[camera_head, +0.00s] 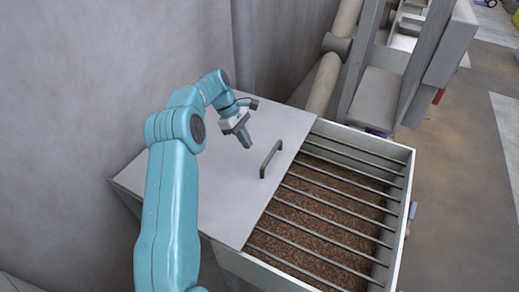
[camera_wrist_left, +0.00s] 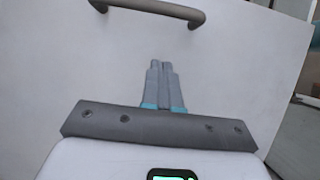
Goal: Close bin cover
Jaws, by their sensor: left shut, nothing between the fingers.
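The bin (camera_head: 398,225) is a pale box with brown pellets under a grate of several bars. Its flat grey cover (camera_head: 175,180) lies over the left part, and the right part is uncovered. A grey bar handle (camera_head: 270,159) stands on the cover near its right edge. My left gripper (camera_head: 246,143) is over the cover, to the left of the handle and apart from it. In the wrist view its fingers (camera_wrist_left: 162,66) are together and empty, with the handle (camera_wrist_left: 150,8) beyond the tips at the top. My right gripper is not in view.
A grey wall (camera_head: 70,80) stands close at the left and behind the bin. A thick pipe (camera_head: 325,80) and grey machine parts (camera_head: 375,98) stand at the back. Open floor (camera_head: 455,200) lies to the right.

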